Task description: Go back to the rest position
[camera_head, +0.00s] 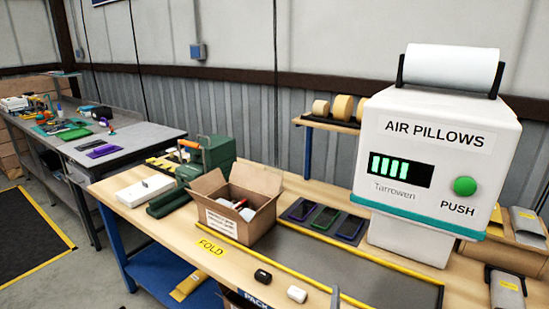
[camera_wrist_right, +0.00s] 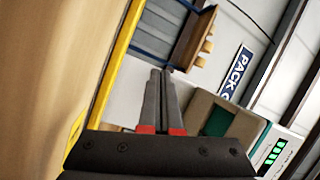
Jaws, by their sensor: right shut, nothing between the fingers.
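My right gripper (camera_wrist_right: 163,78) shows in the right wrist view with its two dark grey fingers together. It is shut with nothing between the fingers and touches nothing that I can see. In the head view only a thin pale piece at the bottom edge could be its tip; I cannot tell. My left gripper is not in view.
The white air pillow machine (camera_head: 440,150) stands at the right. Three dark framed trays (camera_head: 324,218) lie behind the grey mat (camera_head: 370,265). A green machine (camera_head: 207,157) stands behind the carton.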

